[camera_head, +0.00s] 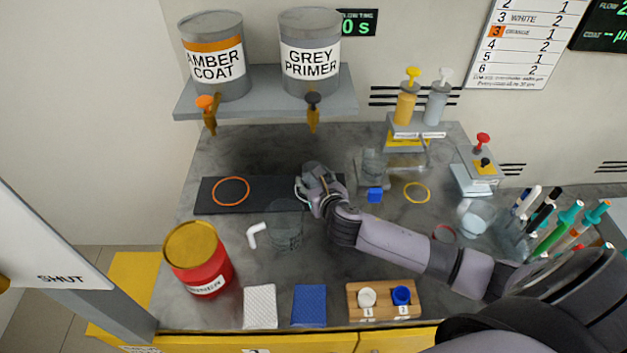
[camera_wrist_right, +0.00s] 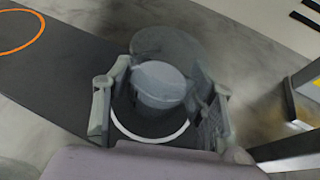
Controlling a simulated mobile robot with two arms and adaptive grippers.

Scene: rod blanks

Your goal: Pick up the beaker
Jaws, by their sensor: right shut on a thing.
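A clear glass beaker (camera_head: 314,170) stands at the dark mat's right part, below the grey primer tap. It fills the middle of the right wrist view (camera_wrist_right: 165,62), with a white ring showing around its lower part. My right gripper (camera_head: 316,192) reaches it from the right; its fingers (camera_wrist_right: 160,110) lie on either side of the beaker, shut on it. I cannot tell whether the beaker's base touches the mat. My left gripper is not in view.
Another clear vessel (camera_head: 285,228) stands just in front. A red can (camera_head: 200,262) is front left, and a wooden block (camera_head: 383,300) with two caps is in front. Paint cans (camera_head: 311,52) sit on the shelf above.

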